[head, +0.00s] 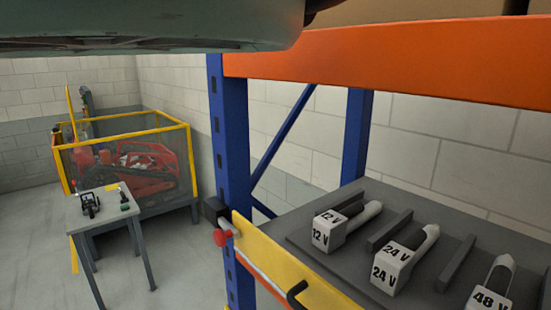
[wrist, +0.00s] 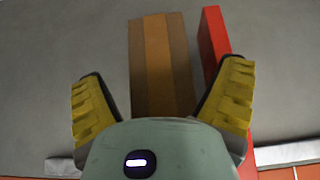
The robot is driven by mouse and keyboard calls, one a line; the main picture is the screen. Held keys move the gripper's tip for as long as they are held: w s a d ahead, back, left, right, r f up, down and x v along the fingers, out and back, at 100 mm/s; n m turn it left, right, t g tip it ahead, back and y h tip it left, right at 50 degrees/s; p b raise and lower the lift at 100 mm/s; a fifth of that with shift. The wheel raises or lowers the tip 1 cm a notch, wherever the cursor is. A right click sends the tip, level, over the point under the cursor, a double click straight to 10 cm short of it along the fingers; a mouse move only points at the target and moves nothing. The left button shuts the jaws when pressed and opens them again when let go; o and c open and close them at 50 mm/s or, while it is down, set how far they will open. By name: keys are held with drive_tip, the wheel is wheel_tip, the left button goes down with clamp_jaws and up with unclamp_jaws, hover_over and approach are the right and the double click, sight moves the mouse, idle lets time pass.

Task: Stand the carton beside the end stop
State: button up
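The carton (wrist: 165,65) shows in the wrist view as a brown box with a lighter tan stripe down its middle. It lies ahead of my gripper (wrist: 164,76), in the gap between the two yellow-padded fingers. The fingers are spread wide, with visible gaps to the carton on both sides. The carton's near end is hidden behind my gripper's body. A red upright bar (wrist: 216,35), which looks like the end stop, stands just right of the carton with a narrow gap. The right finger covers part of it. Neither carton nor red bar is recognisable in the head view.
An orange beam (head: 400,62) and blue upright (head: 228,160) form a rack in the head view. Its grey shelf (head: 345,200) bears connectors marked 12 V, 24 V and 48 V. A yellow rail (head: 290,270) runs in front. A small table (head: 105,210) and fenced red machine (head: 150,170) stand left.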

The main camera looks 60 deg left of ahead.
drive_tip(key=shift+r, duration=0.2)
drive_tip(key=a+p+v, duration=0.1)
drive_tip(key=p+v, duration=0.3)
drive_tip(key=v, duration=0.7)
drive_tip(key=shift+s+d+r+p, duration=0.2)
drive_tip(key=shift+s+d+p, duration=0.1)
drive_tip(key=shift+d+p, duration=0.15)
